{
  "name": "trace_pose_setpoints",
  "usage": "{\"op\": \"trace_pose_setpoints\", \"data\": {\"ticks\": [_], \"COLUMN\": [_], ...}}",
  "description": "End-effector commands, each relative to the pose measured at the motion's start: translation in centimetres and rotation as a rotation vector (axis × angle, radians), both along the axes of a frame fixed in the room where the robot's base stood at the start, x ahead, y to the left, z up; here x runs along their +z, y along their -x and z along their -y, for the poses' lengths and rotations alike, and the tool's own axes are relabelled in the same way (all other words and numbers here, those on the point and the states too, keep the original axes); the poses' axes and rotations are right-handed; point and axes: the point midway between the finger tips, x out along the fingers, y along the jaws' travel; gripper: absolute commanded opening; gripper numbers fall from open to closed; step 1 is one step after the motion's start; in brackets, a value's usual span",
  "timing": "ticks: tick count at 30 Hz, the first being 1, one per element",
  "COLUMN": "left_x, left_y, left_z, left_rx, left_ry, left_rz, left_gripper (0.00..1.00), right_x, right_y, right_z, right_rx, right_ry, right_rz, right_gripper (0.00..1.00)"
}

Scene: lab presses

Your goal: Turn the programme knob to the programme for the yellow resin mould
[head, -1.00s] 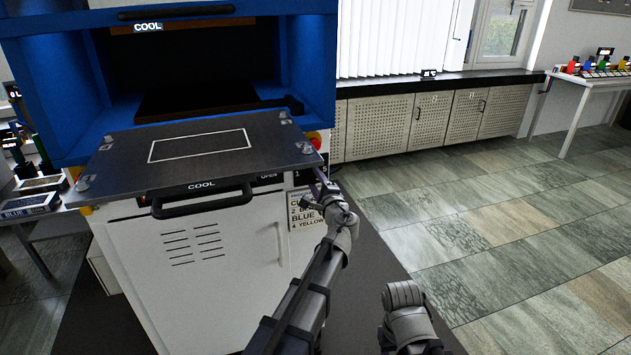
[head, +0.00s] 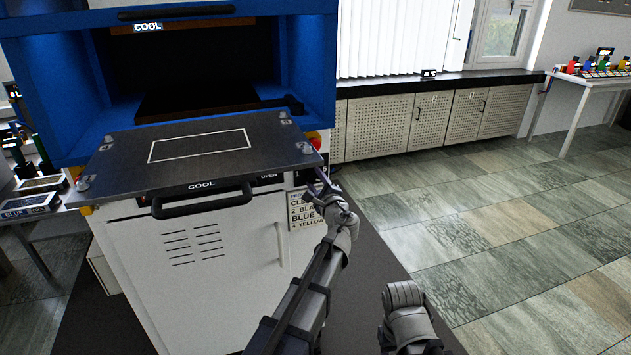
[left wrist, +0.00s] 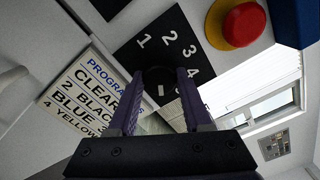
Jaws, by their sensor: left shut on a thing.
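The black programme knob (left wrist: 158,80) shows in the left wrist view on a black dial plate (left wrist: 150,38) with white numbers 1 to 4 and part of another. A small white mark shows on the knob; which number it points to I cannot tell. My left gripper (head: 317,184) is shut on the knob, one finger on each side. In the head view the gripper and the press tray hide the knob. A programme card (left wrist: 82,90) beside the dial reads "4 YELLOW" on its bottom line; it also shows in the head view (head: 303,212). My right gripper is out of view.
A red and yellow button (left wrist: 240,22) sits beside the dial. The press's dark tray (head: 205,150), marked COOL, juts out just above my left gripper. Tables with coloured items stand at far left and right (head: 600,78). The tiled floor (head: 500,210) at right is clear.

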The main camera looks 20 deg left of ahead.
Motion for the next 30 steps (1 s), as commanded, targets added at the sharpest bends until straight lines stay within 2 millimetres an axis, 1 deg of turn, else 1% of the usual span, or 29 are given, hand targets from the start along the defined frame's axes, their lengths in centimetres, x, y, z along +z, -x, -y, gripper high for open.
{"op": "trace_pose_setpoints", "data": {"ticks": [1, 2, 9, 16, 18, 20, 27, 30], "left_x": [-0.1, -0.1, 0.0, 0.0, 0.0, 0.0, 0.0, 0.0], "left_y": [0.1, 0.1, 0.0, 0.1, 0.4, 1.0, 4.4, 5.4], "left_z": [0.1, 0.1, 0.0, 0.0, 0.2, 0.6, 2.8, 3.6], "left_rx": [-0.001, -0.001, 0.0, -0.001, -0.001, -0.001, -0.003, -0.002], "left_ry": [0.003, 0.003, 0.002, 0.001, 0.001, 0.001, 0.002, 0.002], "left_rz": [0.0, 0.0, 0.0, 0.0, 0.0, 0.0, 0.001, 0.001], "left_gripper": [0.0, 0.53, 0.8, 0.8, 0.8, 0.8, 0.8, 0.8], "right_x": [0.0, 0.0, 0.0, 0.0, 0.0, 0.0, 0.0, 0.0], "right_y": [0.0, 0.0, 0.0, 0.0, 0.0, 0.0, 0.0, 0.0], "right_z": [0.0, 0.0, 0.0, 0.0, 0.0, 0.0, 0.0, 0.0], "right_rx": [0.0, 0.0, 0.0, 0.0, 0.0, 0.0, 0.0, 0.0], "right_ry": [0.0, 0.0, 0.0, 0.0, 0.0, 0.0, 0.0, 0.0], "right_rz": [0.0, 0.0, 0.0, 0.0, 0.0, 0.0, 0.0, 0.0], "right_gripper": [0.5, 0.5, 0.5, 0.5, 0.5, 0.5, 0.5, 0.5]}}
